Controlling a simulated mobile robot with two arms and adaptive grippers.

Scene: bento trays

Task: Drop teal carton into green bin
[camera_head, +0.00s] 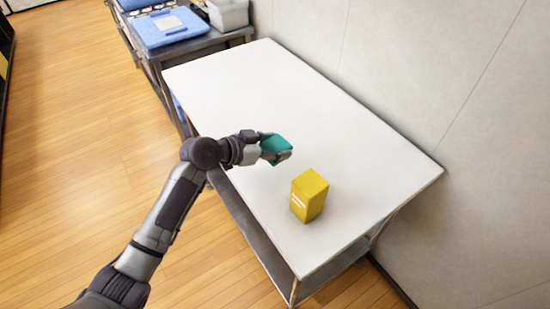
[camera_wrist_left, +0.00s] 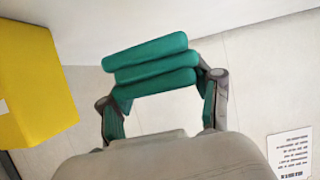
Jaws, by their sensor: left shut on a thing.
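The teal carton (camera_head: 276,143) is held in my left gripper (camera_head: 273,152), above the white table near its left long edge. In the left wrist view, teal ridged surfaces (camera_wrist_left: 150,63) show between the grey fingers of the left gripper (camera_wrist_left: 160,92), which is shut on the carton. The fingers hide part of the carton. No green bin shows in either view. My right gripper is not in view.
A yellow carton (camera_head: 309,194) stands on the white table (camera_head: 345,135), close to the left gripper; it also shows in the left wrist view (camera_wrist_left: 38,85). The far tabletop is clear. A blue-lidded container (camera_head: 168,27) and a pale bin (camera_head: 229,14) stand on another table behind. A wall bounds the right.

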